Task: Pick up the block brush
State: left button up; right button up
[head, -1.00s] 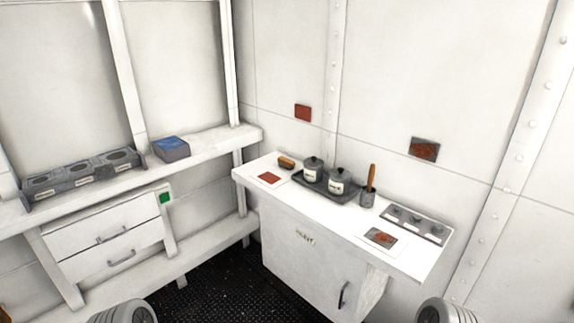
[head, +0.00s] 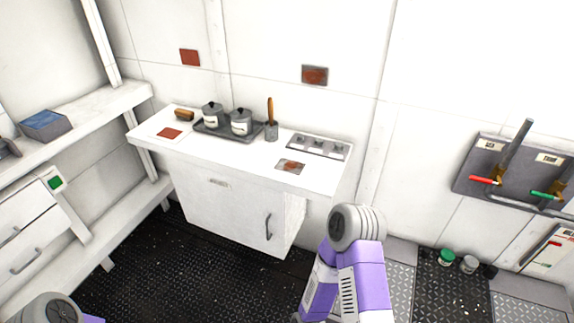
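A small brown block-shaped brush (head: 184,115) lies at the back left of the white cabinet top (head: 240,160), near the wall. It is left of a grey tray (head: 228,130) that holds two grey lidded pots. Neither of my grippers shows in the head view. Only purple and grey links of my arms are visible along the bottom edge, well in front of the cabinet.
A cup (head: 271,131) with an orange-brown handle sticking up stands right of the tray. A panel with knobs (head: 318,146) lies further right. Small cans (head: 446,257) stand on the floor at right. Dark floor (head: 160,270) in front of the cabinet is clear.

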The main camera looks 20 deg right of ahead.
aim_at(185, 115)
jog(key=u, duration=0.4)
jog(key=i, duration=0.45)
jog(key=u, duration=0.8)
jog(key=i, duration=0.85)
jog(key=z, duration=0.15)
